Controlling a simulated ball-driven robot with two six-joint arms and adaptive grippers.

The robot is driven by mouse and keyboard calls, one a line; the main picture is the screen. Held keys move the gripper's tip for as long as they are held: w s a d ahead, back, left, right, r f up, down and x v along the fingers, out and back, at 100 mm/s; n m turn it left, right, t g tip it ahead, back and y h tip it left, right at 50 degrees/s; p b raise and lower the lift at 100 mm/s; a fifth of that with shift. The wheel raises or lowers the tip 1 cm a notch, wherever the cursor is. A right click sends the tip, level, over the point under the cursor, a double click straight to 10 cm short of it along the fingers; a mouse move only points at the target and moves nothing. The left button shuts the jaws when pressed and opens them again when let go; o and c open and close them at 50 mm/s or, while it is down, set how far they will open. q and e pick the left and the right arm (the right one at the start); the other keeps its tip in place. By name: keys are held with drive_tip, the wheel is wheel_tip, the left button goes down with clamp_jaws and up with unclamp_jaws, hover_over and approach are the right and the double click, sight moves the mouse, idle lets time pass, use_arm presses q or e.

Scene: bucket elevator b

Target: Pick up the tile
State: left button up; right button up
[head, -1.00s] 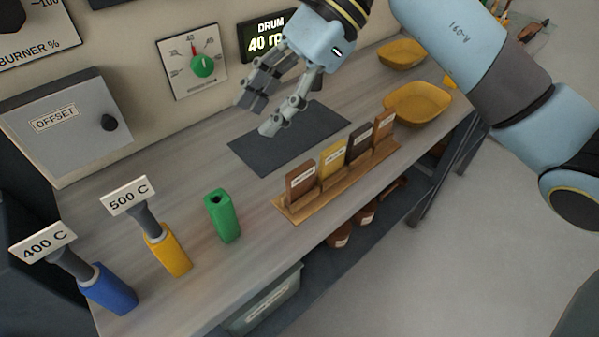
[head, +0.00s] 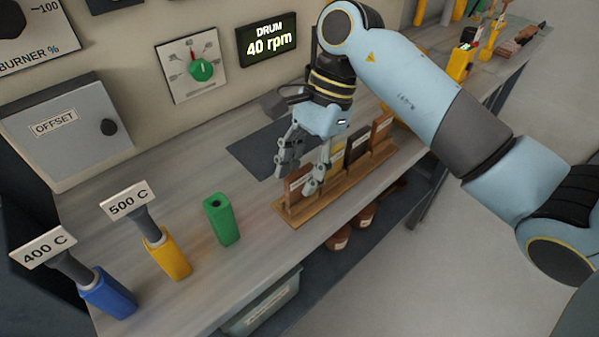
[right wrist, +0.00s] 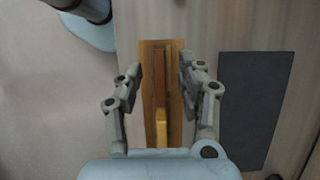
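Several upright labelled tiles stand in a wooden rack (head: 345,190) on the bench: a reddish-brown tile (head: 293,190) at the near left end, a yellow tile (head: 337,155), a dark tile (head: 357,143) and a brown tile (head: 381,130). My right gripper (head: 298,181) points down over the reddish-brown end, its fingers apart and partly hiding the first two tiles. In the right wrist view, the open fingers (right wrist: 161,62) straddle the rack (right wrist: 174,125), with the yellow tile (right wrist: 161,128) below. Nothing shows held between them. My left gripper is not in view.
A dark mat (head: 262,150) lies behind the rack. The bench's front edge runs close before the rack.

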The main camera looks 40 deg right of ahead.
drive_tip(key=shift+a+f, duration=0.15)
drive_tip(key=shift+f, duration=0.3)
drive_tip(key=shift+c, duration=0.4)
clamp_jaws()
drive_tip(key=shift+r, duration=0.15)
drive_tip(key=shift+r, duration=0.25)
drive_tip(key=r, duration=0.2)
drive_tip(key=r+b, duration=0.1)
drive_tip(key=shift+s+d+r, duration=0.15)
drive_tip(key=shift+d+r, duration=0.1)
drive_tip(key=s+d+r, duration=0.6)
drive_tip(key=s+d, duration=0.1)
drive_tip(key=d, duration=0.1)
drive_tip(key=shift+s+r+b, duration=0.25)
drive_tip(key=shift+r+b, duration=0.05)
drive_tip(key=shift+r, duration=0.1)
